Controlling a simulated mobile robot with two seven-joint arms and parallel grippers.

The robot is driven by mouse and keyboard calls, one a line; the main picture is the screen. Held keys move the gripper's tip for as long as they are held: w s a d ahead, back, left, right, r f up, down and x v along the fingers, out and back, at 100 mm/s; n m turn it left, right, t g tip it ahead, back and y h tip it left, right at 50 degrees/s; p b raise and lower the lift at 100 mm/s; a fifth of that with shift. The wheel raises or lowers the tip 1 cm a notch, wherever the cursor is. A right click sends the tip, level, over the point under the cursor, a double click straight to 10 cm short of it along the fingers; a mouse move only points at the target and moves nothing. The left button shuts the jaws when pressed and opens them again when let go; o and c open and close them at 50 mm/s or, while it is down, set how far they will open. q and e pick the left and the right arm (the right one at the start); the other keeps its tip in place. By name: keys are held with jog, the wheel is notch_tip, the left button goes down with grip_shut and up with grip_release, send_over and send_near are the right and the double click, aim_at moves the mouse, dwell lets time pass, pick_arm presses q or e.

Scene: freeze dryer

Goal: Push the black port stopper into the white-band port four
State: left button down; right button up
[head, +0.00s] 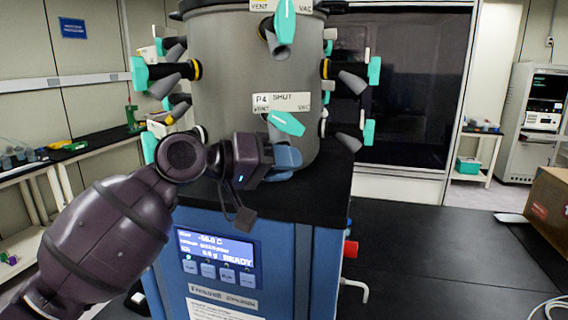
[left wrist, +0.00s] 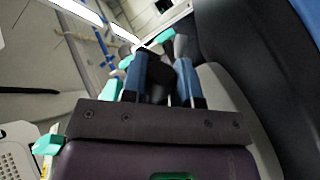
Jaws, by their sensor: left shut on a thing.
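My left gripper (head: 287,159) is at the front of the grey drum, just below the teal valve handle (head: 287,123) beside the P4 label (head: 262,100). In the left wrist view its two blue fingers (left wrist: 161,75) are closed on a black piece, which looks like the black port stopper (left wrist: 157,91). The stopper is hidden in the head view. The mouth of port four and its white band are hidden behind the gripper, so I cannot tell whether the stopper touches the port. My right gripper is not in view.
Other ports with teal handles stick out from the drum (head: 225,60) on both sides, and one (head: 284,20) sits above. The drum stands on a black top over a blue cabinet with a lit display (head: 215,247). A cardboard box (head: 550,205) lies far right.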

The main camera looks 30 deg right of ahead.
pick_arm(q)
jog(key=shift+w+r, duration=0.35)
jog(key=shift+r, duration=0.05)
dwell(0.4)
jog(key=c, duration=0.8)
grip_release()
jog(key=shift+f, duration=0.1)
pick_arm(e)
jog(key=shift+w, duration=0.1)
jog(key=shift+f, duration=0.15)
pick_arm(q)
jog(key=v, duration=0.1)
jog(key=b+v, duration=0.1)
jog(key=shift+a, duration=0.4)
pick_arm(e)
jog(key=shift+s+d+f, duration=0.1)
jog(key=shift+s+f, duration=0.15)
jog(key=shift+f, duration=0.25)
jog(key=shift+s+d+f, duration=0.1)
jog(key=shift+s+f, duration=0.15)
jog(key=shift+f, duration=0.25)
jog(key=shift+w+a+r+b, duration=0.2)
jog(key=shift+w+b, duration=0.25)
jog(key=shift+b, duration=0.2)
pick_arm(q)
jog(key=v, duration=0.8)
jog(key=shift+w, duration=0.1)
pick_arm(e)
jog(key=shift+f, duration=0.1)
